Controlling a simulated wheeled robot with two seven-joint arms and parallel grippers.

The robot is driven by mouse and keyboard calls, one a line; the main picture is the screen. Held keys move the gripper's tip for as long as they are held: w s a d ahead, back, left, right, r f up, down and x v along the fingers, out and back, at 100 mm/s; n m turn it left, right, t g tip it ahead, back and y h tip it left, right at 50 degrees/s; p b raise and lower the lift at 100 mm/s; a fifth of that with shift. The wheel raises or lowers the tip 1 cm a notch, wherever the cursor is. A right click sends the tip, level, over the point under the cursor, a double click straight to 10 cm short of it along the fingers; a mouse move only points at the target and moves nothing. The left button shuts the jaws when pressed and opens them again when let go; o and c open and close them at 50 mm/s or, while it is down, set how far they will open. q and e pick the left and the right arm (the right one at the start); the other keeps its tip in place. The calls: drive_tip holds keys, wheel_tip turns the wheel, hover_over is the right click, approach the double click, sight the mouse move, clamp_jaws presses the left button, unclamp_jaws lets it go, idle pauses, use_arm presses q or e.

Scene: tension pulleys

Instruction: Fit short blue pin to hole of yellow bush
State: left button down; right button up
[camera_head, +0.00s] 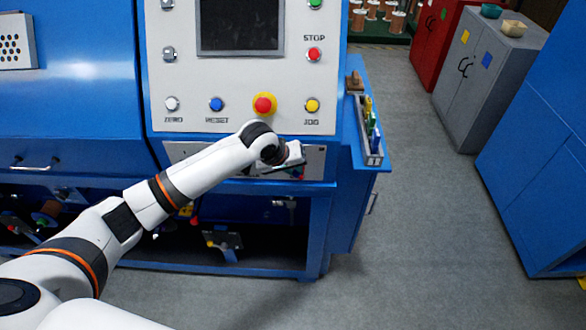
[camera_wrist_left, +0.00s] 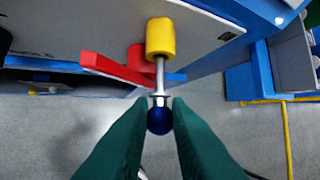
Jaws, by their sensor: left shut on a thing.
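In the left wrist view, the short blue pin has a dark blue ball head (camera_wrist_left: 159,121), a silver collar and a thin silver shaft. The green fingers of my left gripper (camera_wrist_left: 158,104) are shut on the pin just at its head and collar. The yellow bush (camera_wrist_left: 160,37) is on the underside of a light panel, in line with the shaft. The shaft's far end meets the near edge of the bush; I cannot tell how deep it sits in the hole. In the head view my left gripper (camera_head: 287,160) is at the front panel below the buttons, and the pin and bush are hidden.
A red bar (camera_wrist_left: 118,69) with a round red part lies left of the bush in the wrist view. In the head view, a side tray (camera_head: 371,157) with coloured pieces hangs right of the blue machine (camera_head: 345,215).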

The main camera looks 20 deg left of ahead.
use_arm(q)
drive_tip(key=shift+w+a, duration=0.15)
drive_tip(key=shift+w, duration=0.4)
drive_tip(key=shift+w+a, duration=0.15)
drive_tip(key=shift+w, duration=0.4)
drive_tip(key=shift+w, duration=0.2)
drive_tip(key=shift+w+a+p, duration=0.15)
drive_tip(key=shift+w+p, duration=0.05)
drive_tip(key=shift+p, duration=0.15)
